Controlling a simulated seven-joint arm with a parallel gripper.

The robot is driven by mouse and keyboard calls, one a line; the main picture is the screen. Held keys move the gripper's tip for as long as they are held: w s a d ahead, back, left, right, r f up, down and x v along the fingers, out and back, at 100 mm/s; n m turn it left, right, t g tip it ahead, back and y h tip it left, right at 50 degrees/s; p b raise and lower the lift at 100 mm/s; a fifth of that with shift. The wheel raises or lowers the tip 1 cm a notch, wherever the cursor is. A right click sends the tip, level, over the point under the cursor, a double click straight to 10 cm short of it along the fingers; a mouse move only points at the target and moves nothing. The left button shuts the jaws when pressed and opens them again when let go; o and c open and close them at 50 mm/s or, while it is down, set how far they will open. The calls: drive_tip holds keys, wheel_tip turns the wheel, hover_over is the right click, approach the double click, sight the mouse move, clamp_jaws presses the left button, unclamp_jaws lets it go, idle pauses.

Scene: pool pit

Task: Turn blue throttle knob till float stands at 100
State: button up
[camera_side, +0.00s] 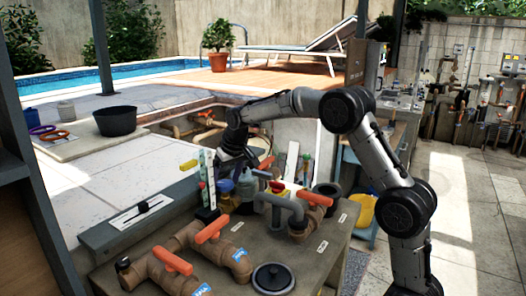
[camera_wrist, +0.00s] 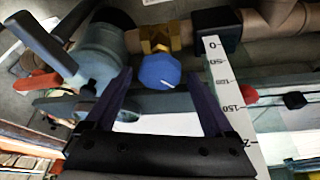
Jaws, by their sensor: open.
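The blue throttle knob (camera_wrist: 160,71) is faceted, with a white pointer line, and sits below a brass fitting in the wrist view. My gripper (camera_wrist: 159,74) is open, its two dark fingers on either side of the knob, with visible gaps; I cannot tell any contact. The white scale (camera_wrist: 231,100) is at right, marked 0, 50, 100, 150. A red piece, apparently the float (camera_wrist: 249,95), shows at its right edge between 100 and 150; the slanted view makes the reading uncertain.
Brown pipes with orange-handled valves (camera_side: 213,229) stand in front on the bench. A grey pipe bend (camera_side: 280,206) and a dark ring (camera_side: 326,191) are to the right. A black round lid (camera_side: 272,278) lies at the front. In the wrist view a grey-blue valve body (camera_wrist: 98,55) is close left.

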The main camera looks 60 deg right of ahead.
drive_tip(key=n+y, duration=0.1)
drive_tip(key=n, duration=0.3)
drive_tip(key=n+y, duration=0.1)
drive_tip(key=n, duration=0.1)
drive_tip(key=shift+d+n+y, duration=0.3)
drive_tip(key=a+r+v, duration=0.1)
drive_tip(key=a+v, duration=0.2)
drive_tip(key=v, duration=1.4)
drive_tip(key=s+a+r+n+t, duration=0.1)
drive_tip(key=s+a+r, duration=0.1)
drive_tip(key=s+a, duration=0.9)
drive_tip(key=shift+s+a, duration=0.2)
drive_tip(key=shift+s, duration=2.1)
drive_tip(key=shift+c, duration=0.2)
